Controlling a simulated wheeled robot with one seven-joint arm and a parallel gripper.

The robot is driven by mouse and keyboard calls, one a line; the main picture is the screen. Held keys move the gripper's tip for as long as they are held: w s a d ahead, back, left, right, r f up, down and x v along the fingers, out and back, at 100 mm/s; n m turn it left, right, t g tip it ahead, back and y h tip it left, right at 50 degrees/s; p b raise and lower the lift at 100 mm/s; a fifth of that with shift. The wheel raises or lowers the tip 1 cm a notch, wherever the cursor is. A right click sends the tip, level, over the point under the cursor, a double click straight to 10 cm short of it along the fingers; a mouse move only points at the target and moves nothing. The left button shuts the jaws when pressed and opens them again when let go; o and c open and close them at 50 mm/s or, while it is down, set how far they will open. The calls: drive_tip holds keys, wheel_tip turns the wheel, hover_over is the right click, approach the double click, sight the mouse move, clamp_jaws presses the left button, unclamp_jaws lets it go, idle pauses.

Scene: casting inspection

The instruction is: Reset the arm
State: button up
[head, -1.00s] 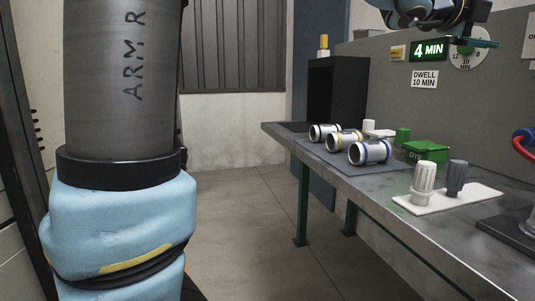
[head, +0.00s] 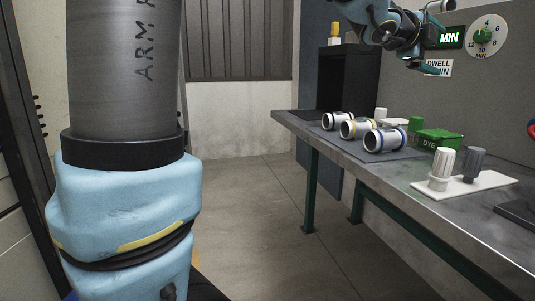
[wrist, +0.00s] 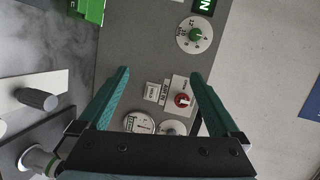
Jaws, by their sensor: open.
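My gripper (wrist: 162,95) is open and empty in the wrist view, its two green fingers spread in front of the grey panel (wrist: 140,50). In the head view my arm hangs over the far part of the bench (head: 400,210), with a green finger (head: 424,67) showing in front of the panel. The fingers touch nothing that I can see. A red knob (wrist: 182,100) and a gauge (wrist: 138,122) show between and below the fingers.
A green DYE box (head: 438,140) and a white tray (head: 490,186) with two bottles stand nearer. A dark cabinet (head: 348,80) stands behind. The floor (head: 250,210) left of the bench is clear.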

drive_tip(key=w+a+f+n+y, duration=0.3)
drive_tip(key=a+f+n, duration=0.2)
drive_tip(key=a+f, duration=0.25)
drive_tip(key=w+a+f+n+y, duration=0.25)
drive_tip(key=a+f+n, duration=0.25)
drive_tip(key=a+f, duration=0.25)
drive_tip(key=w+a+f+n+y, duration=0.2)
drive_tip(key=a+f+n+y, duration=0.3)
drive_tip(key=a, duration=0.4)
drive_tip(key=s+a+f+n+g+y, duration=0.3)
drive_tip(key=s+a+f+n+g, duration=0.4)
drive_tip(key=s+a+f+n, duration=0.85)
drive_tip(key=s+a+r+m+p, duration=0.1)
drive_tip(key=a+r+m+p, duration=0.2)
drive_tip(key=r+p, duration=1.4)
drive_tip(key=shift+p, duration=1.05)
